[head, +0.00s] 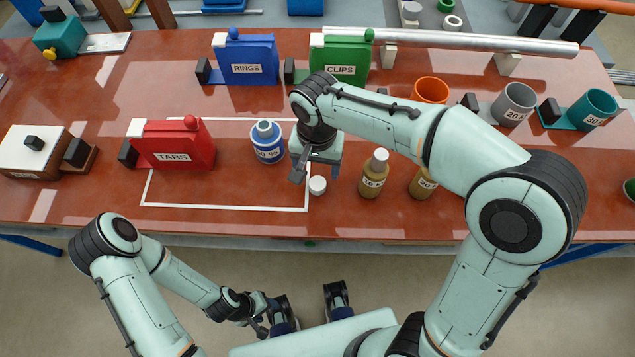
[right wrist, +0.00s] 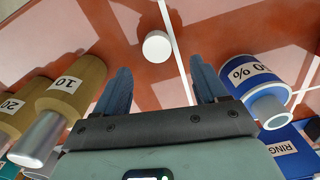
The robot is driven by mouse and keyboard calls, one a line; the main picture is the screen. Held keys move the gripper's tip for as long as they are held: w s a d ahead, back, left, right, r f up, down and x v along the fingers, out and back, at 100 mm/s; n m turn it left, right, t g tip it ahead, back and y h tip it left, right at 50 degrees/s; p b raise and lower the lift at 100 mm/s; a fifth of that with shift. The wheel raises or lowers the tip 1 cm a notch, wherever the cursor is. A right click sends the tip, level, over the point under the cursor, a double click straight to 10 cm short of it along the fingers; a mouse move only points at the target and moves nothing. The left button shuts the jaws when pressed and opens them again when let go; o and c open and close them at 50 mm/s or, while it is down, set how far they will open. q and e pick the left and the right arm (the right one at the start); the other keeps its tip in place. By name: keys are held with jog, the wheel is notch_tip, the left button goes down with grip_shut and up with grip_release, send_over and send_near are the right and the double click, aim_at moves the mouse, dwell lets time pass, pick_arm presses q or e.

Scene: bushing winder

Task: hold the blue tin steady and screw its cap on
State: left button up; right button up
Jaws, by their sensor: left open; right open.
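The blue tin (head: 268,148) stands upright inside the white taped outline, with a white label and a bare grey-blue neck on top. In the right wrist view the tin (right wrist: 245,75) is right of the fingers. A small round white cap (head: 317,185) lies on the table just outside the outline's right line. My right gripper (head: 316,173) is open above the cap, pointing down. In the right wrist view the cap (right wrist: 157,46) shows between and beyond the open fingers (right wrist: 158,64), apart from both. My left gripper (head: 264,316) is open and empty, low in front of the table, away from the tin.
Two tan bottles (head: 374,174) (head: 423,184) stand right of the cap. A red TABS box (head: 175,146) is left of the tin; blue RINGS (head: 247,60) and green CLIPS (head: 345,60) boxes are behind. The taped area's front (head: 222,190) is clear.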

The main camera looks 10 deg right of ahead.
aim_at(317, 184)
jog(key=shift+f, duration=0.15)
jog(key=f, duration=0.2)
jog(key=s+f, duration=0.1)
jog(key=f, duration=0.1)
jog(key=shift+f+b, duration=0.2)
jog(key=shift+b, duration=0.15)
jog(key=shift+f, duration=0.3)
jog(key=c, duration=1.1)
